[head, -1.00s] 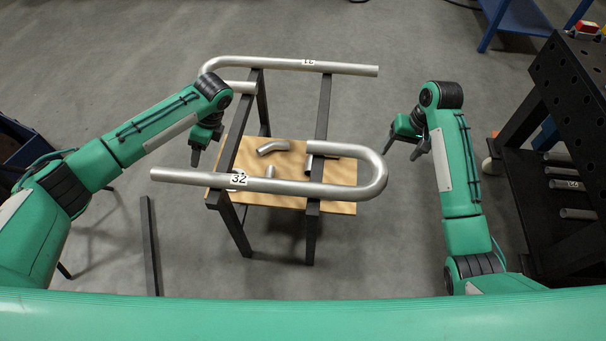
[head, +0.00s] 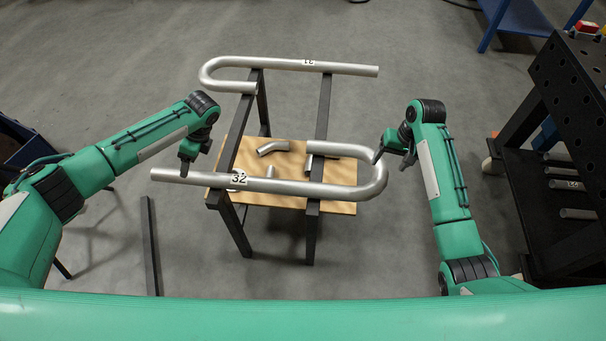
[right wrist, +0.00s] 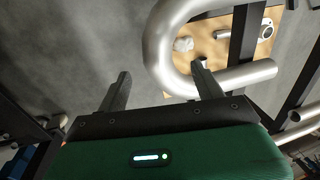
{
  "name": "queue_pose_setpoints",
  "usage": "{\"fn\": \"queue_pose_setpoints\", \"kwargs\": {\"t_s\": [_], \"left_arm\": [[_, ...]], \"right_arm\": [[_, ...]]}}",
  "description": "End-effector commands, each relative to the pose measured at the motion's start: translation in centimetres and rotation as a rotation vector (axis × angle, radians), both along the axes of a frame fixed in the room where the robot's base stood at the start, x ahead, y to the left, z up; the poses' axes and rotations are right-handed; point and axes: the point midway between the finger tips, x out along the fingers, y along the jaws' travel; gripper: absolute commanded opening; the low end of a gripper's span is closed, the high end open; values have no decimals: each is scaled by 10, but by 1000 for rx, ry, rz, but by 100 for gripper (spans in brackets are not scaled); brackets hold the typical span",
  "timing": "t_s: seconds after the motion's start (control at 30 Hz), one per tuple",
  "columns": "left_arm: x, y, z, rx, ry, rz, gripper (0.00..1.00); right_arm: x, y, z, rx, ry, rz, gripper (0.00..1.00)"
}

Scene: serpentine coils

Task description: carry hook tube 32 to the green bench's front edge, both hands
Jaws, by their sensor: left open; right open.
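Hook tube 32 (head: 290,187) is a silver U-bent tube lying across the near part of a dark trestle stand, its bend at the right and its long straight leg reaching left. Its label reads 32. My left gripper (head: 184,168) is open at the long leg's left part, left of the label; whether it touches cannot be told. My right gripper (head: 378,156) is open at the bend. In the right wrist view the bend (right wrist: 157,45) passes near the right finger of the open right gripper (right wrist: 160,85), with no tube held. The green bench is not identifiable.
Hook tube 31 (head: 290,64) lies across the stand's far part. Below, a wooden shelf (head: 340,207) holds short pipe pieces. A black perforated table (head: 570,80) stands at the right, with tubes underneath. A dark bar (head: 150,245) is at the left.

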Motion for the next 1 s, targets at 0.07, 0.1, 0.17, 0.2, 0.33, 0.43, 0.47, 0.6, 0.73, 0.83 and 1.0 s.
{"fn": "queue_pose_setpoints", "kwargs": {"t_s": [0.07, 0.1, 0.17, 0.2, 0.33, 0.43, 0.47, 0.6, 0.73, 0.83, 1.0], "left_arm": [[-3, 7, -15, 1, 2, 1, 68], [-4, 10, -22, 1, 1, 1, 68], [-5, 14, -31, 1, 2, 1, 68], [-6, 16, -36, 1, 0, 1, 68], [-8, 22, -50, 1, 0, 1, 68], [-8, 25, -56, 1, -1, 1, 68], [-8, 26, -57, 0, -1, 1, 68], [-9, 26, -60, 0, -2, -1, 68], [-9, 26, -60, 0, -1, 0, 68], [-9, 26, -60, 0, -1, 0, 62], [-9, 26, -60, 0, -1, 0, 29]], "right_arm": [[0, 4, -16, 0, 3, 1, 68], [0, 5, -24, 0, 4, 1, 68], [0, 7, -33, 0, 2, 0, 68], [0, 8, -40, -1, 3, 1, 68], [1, 11, -54, 0, 1, 0, 68], [1, 12, -61, 0, 1, 0, 68], [1, 13, -63, 0, 1, 1, 68], [1, 13, -65, 0, 0, 1, 68], [1, 13, -65, 0, 0, 1, 68], [1, 13, -65, 0, 0, 1, 62], [1, 13, -65, 0, 0, 1, 29]]}}
